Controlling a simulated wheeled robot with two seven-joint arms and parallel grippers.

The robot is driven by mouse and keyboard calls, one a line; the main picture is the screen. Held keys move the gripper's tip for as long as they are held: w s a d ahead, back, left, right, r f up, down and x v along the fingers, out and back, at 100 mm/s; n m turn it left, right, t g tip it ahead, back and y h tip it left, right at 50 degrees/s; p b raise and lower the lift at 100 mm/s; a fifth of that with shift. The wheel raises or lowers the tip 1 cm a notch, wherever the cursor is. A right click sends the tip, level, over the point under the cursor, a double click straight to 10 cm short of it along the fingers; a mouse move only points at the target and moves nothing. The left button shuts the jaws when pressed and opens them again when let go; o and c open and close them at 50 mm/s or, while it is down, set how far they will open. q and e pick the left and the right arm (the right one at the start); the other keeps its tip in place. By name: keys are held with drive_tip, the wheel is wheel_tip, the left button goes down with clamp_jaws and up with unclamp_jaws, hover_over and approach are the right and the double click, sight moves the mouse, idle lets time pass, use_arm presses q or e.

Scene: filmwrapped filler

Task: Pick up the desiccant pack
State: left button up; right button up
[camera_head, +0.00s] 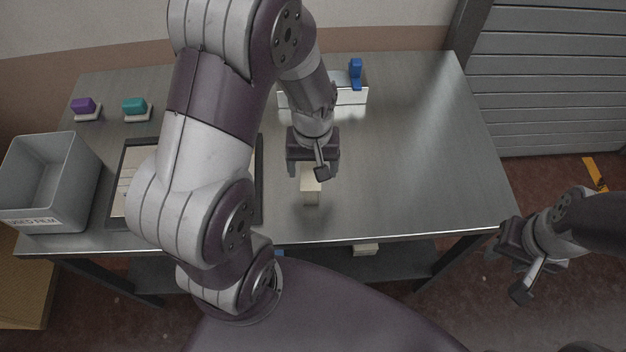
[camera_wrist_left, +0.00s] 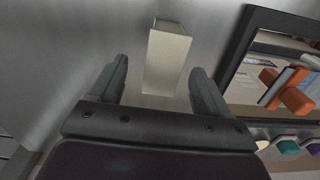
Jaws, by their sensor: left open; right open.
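A small upright cream block (camera_head: 311,188), the only thing near my left gripper that could be the desiccant pack, stands on the steel table near its front middle. It also shows in the left wrist view (camera_wrist_left: 167,58), ahead of and between the two fingers. My left gripper (camera_head: 312,168) is open above the block and partly covers it in the head view. I cannot tell if the fingers touch it. My right gripper (camera_head: 510,275) is open and empty, off the table's right front corner.
A grey bin (camera_head: 75,165) stands at the left table edge. A dark-framed tray (camera_head: 119,190) is partly hidden behind my left arm. Purple (camera_head: 84,104) and teal (camera_head: 134,104) items sit at the back left. A white box (camera_head: 350,97) with a blue item stands at the back. The table's right side is clear.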

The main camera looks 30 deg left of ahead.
sight(310, 174)
use_arm(q)
drive_tip(key=f, duration=0.5)
drive_tip(key=shift+s+a+f, duration=0.2)
drive_tip(key=shift+a, duration=0.05)
drive_tip(key=shift+w+d+f, duration=0.1)
drive_tip(key=shift+w+f, duration=0.1)
drive_tip(key=shift+f, duration=0.15)
drive_tip(key=shift+s+r, duration=0.1)
drive_tip(key=c, duration=1.2)
